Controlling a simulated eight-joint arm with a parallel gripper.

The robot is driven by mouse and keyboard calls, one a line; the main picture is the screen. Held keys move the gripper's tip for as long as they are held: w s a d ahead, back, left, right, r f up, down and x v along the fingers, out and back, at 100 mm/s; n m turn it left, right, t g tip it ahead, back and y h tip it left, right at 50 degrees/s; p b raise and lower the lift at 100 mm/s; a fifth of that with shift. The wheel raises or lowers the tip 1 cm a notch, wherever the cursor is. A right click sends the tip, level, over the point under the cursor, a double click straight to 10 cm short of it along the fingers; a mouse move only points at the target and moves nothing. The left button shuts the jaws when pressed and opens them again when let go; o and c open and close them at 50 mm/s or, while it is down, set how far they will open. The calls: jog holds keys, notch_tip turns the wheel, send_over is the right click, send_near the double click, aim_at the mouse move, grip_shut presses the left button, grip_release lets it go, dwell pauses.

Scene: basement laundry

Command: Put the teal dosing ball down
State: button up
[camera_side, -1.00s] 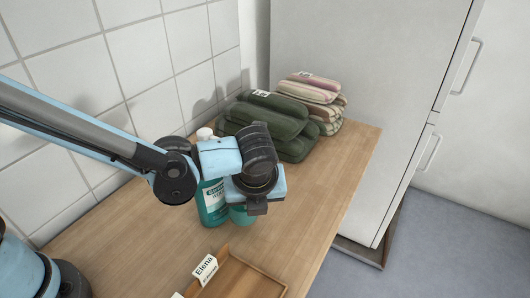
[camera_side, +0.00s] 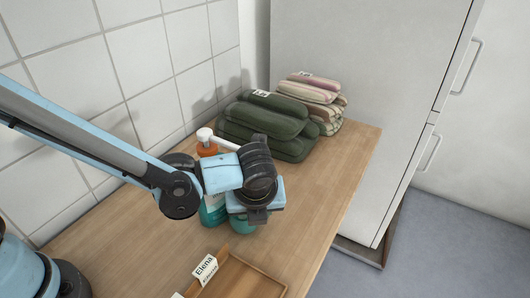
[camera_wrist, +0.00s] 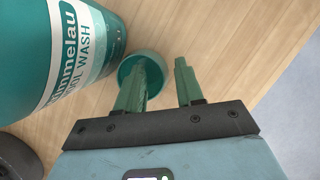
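The teal dosing ball (camera_wrist: 157,57), a small hollow cup with a pale rim, shows in the wrist view against the wooden top. In the side view it shows partly, under my gripper (camera_side: 258,214). In the wrist view my gripper (camera_wrist: 162,75) has its two green fingers apart, with bare wood visible between them. The left finger overlaps the ball and seems to reach into its opening; the right finger is clear of it. I cannot tell for sure whether the ball touches the tabletop.
A teal wool wash bottle (camera_wrist: 72,50) stands close left of the ball. Dark green folded textiles (camera_side: 262,122) and striped ones (camera_side: 318,92) lie behind. A wooden tray (camera_side: 245,279) with an "Elena" card (camera_side: 205,268) is in front. The tabletop (camera_side: 320,190) is clear to the right.

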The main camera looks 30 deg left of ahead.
jog(key=v, duration=1.2)
jog(key=shift+a+r, duration=0.1)
jog(key=shift+r, duration=0.05)
